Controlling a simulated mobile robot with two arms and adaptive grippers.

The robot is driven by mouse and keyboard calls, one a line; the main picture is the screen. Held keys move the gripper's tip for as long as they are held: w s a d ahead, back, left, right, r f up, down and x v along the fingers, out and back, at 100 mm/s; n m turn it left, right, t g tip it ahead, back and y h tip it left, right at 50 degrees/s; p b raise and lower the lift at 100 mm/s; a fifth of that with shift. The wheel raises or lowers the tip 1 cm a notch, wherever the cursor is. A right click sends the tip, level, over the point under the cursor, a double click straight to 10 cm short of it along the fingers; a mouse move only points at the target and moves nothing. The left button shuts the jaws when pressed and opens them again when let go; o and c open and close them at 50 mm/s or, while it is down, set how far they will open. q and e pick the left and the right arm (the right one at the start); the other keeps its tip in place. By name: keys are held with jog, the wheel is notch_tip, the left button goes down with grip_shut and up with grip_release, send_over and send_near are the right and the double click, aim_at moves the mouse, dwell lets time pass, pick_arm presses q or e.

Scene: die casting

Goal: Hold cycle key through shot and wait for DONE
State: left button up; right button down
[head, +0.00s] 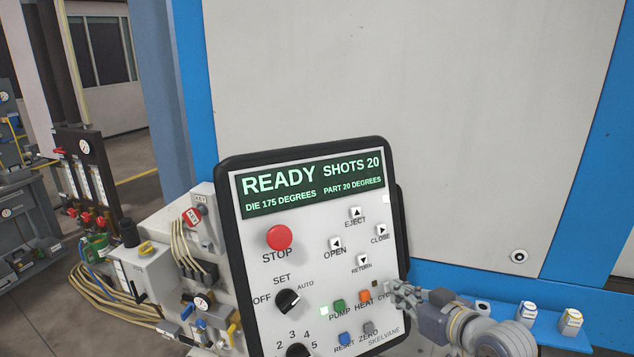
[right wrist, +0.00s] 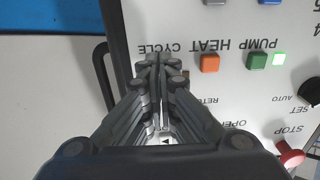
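The control panel (head: 315,235) stands tilted in the middle of the head view. Its green display (head: 313,186) reads READY, SHOTS 20, DIE 175 DEGREES, PART 20 DEGREES; DONE does not show. My right gripper (head: 393,288) reaches in from the lower right, its fingertips at the CYCLE label, partly covering it. In the right wrist view its fingers (right wrist: 157,62) are together with nothing seen between them. The cycle key is hidden behind the fingertips, so I cannot tell whether it is touched or pressed. My left gripper is not in view.
The orange HEAT key (head: 364,296) and green PUMP key (head: 339,306) sit left of my fingertips. A red STOP button (head: 279,237) and a black selector knob (head: 288,301) are further left. Valves and hoses crowd the panel's left side. A blue ledge (head: 545,315) lies right.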

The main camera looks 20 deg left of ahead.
jog(key=shift+b+x, duration=0.3)
jog(key=shift+x, duration=0.55)
dwell(4.3)
jog(key=p+v, duration=0.5)
jog(key=v, duration=0.3)
dwell(0.5)
